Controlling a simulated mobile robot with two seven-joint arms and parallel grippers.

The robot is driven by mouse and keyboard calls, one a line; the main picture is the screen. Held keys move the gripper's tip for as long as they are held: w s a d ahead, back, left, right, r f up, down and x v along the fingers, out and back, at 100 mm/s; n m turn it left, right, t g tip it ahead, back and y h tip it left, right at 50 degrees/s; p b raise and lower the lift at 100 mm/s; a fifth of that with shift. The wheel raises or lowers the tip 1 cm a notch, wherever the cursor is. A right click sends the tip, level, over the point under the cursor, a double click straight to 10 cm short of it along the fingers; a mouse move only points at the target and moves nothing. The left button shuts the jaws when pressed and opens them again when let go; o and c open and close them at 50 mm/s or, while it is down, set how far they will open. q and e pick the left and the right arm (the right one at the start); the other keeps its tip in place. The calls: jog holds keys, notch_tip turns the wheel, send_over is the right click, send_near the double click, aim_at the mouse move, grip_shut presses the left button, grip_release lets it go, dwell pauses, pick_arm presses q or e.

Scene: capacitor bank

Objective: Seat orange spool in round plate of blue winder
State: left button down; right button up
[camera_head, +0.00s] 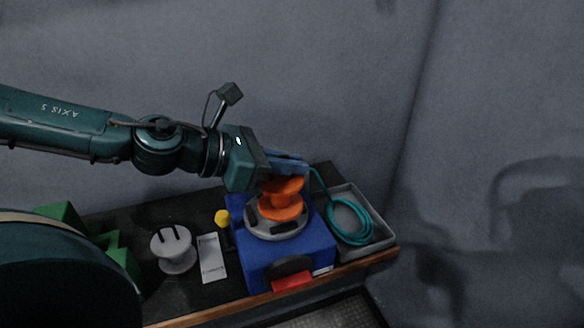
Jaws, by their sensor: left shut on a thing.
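The orange spool (282,207) is upright over the grey round plate (262,229) on top of the blue winder (256,262). My left gripper (285,177) reaches in from the left and is shut on the spool's upper part. The spool's lower flange is at the plate, within its ring; I cannot tell whether it rests fully down. The gripper hides part of the spool's top and the winder's back. My right gripper is not in view.
A grey tray (382,238) with a coiled teal cable (349,236) stands right of the winder. Left of it are a white label card (211,258), a yellow knob (222,217), a grey spool-like holder (173,252) and green blocks (117,254). A wall stands behind the table.

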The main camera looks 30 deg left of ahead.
pick_arm(q)
jog(key=w+a+f, duration=0.1)
jog(key=w+a+f+b, duration=0.1)
jog(key=shift+w+a, duration=0.1)
jog(key=shift+a, duration=0.25)
jog(key=shift+f+b, duration=0.45)
jog(key=shift+f, duration=0.05)
jog(key=shift+f+b, duration=0.45)
jog(key=shift+f, duration=0.05)
jog(key=shift+f+b, duration=0.3)
jog(key=shift+b, duration=0.05)
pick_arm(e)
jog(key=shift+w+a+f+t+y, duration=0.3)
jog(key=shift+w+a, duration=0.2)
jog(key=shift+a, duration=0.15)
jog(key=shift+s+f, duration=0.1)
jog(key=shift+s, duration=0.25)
